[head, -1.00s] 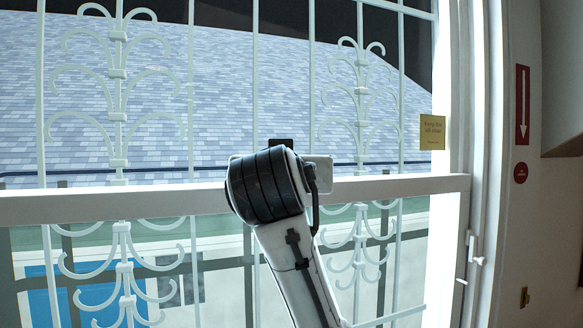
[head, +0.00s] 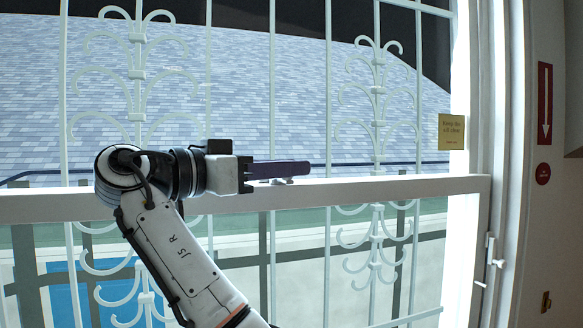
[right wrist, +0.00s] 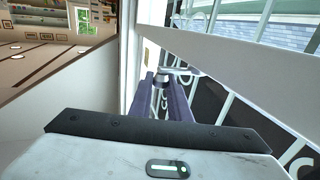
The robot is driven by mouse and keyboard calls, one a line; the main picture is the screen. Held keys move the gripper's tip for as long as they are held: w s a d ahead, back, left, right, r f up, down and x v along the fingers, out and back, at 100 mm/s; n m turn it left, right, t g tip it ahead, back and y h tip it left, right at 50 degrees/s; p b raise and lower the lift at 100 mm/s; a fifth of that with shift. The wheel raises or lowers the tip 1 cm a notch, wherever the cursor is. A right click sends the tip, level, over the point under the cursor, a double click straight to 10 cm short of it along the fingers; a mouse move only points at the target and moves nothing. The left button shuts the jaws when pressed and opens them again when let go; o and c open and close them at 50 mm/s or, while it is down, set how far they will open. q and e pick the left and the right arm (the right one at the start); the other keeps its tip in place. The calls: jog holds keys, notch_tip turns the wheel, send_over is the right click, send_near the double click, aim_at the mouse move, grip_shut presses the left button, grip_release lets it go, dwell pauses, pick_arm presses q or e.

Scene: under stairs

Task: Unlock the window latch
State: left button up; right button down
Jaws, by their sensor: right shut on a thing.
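The window latch (head: 283,181) is a small pale grey piece on top of the white horizontal rail (head: 400,189) of the window. My right gripper (head: 303,168) comes in from the left along the rail, with its dark purple fingers pointing right just above the rail, at the latch. In the right wrist view the fingers (right wrist: 160,84) are around a small grey piece, shut on it; this looks like the latch. The fingers partly hide the latch, so its turn is hard to tell. My left gripper is not in view.
White curled window bars (head: 375,110) stand behind the rail. At the right are the window frame with a white handle (head: 492,252), a yellow note (head: 451,131) and a red arrow sign (head: 544,103). The wall right of the frame is mostly bare.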

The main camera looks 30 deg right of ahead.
jog(key=shift+a+m+g, duration=0.15)
jog(key=shift+m+g, duration=0.35)
jog(key=shift+g, duration=0.3)
jog(key=c, duration=1.7)
grip_release()
jog(key=shift+o, duration=0.2)
